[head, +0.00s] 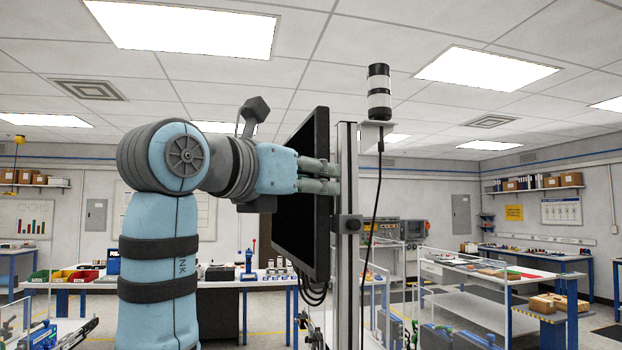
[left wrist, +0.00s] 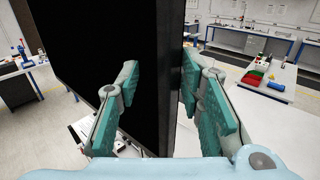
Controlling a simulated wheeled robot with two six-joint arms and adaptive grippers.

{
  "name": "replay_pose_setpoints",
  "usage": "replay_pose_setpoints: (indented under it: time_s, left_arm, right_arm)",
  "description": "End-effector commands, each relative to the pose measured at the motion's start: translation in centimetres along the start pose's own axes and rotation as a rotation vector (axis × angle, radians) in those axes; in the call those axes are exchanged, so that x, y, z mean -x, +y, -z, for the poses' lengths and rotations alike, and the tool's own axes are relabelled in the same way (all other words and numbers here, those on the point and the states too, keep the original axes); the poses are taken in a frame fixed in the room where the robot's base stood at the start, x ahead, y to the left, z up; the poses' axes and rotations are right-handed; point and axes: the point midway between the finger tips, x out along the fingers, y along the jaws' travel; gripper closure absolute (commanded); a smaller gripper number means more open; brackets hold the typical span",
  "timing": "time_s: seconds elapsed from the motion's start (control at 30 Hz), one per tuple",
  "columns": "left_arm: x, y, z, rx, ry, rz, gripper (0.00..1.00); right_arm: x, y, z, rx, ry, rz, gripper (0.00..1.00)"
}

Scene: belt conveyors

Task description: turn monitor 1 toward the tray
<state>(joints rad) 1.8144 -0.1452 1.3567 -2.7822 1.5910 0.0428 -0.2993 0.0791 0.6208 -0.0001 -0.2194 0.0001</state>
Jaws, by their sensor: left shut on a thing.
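Monitor 1, a black flat screen (head: 298,225), is mounted on a grey metal post (head: 347,250) and seen nearly edge-on in the head view. My left gripper (head: 318,177) reaches in from the left at its upper part, with its fingers across the screen's edge. In the left wrist view the monitor (left wrist: 115,45) stands between the green-padded fingers of my left gripper (left wrist: 160,95), which is shut on its edge. I cannot pick out the tray for certain. My right gripper is not in view.
A signal light (head: 379,92) with a hanging black cable stands just right of the post. A workbench (head: 500,275) with boxes is at the right. Coloured bins (head: 62,275) sit on a bench at the left. Cables hang below the monitor.

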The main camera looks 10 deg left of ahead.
Motion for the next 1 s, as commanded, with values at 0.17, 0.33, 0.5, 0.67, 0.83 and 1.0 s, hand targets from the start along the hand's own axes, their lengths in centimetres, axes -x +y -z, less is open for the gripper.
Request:
replay_pose_setpoints:
  time_s: [0.17, 0.33, 0.5, 0.67, 0.83, 1.0]
  left_arm:
    - [0.2, 0.2, -0.6, -0.003, -0.017, -0.009, 1.0]
    - [0.2, 0.3, -0.6, -0.003, -0.017, -0.01, 0.62]
    - [0.1, 0.2, -0.4, -0.001, -0.011, -0.007, 0.62]
    - [0.0, 0.1, -0.2, 0.0, -0.007, -0.005, 0.62]
    - [-0.1, 0.0, -0.2, 0.0, -0.006, -0.002, 0.62]
    - [1.2, 0.0, -0.2, -0.001, -0.008, -0.001, 0.62]
  right_arm:
    - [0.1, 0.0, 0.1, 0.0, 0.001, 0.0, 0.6]
    - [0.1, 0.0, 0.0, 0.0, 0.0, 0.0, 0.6]
    - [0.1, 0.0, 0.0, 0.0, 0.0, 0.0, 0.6]
    - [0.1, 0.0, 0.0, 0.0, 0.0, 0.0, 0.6]
    - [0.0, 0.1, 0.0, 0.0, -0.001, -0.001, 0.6]
    - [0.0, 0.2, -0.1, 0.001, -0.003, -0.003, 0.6]
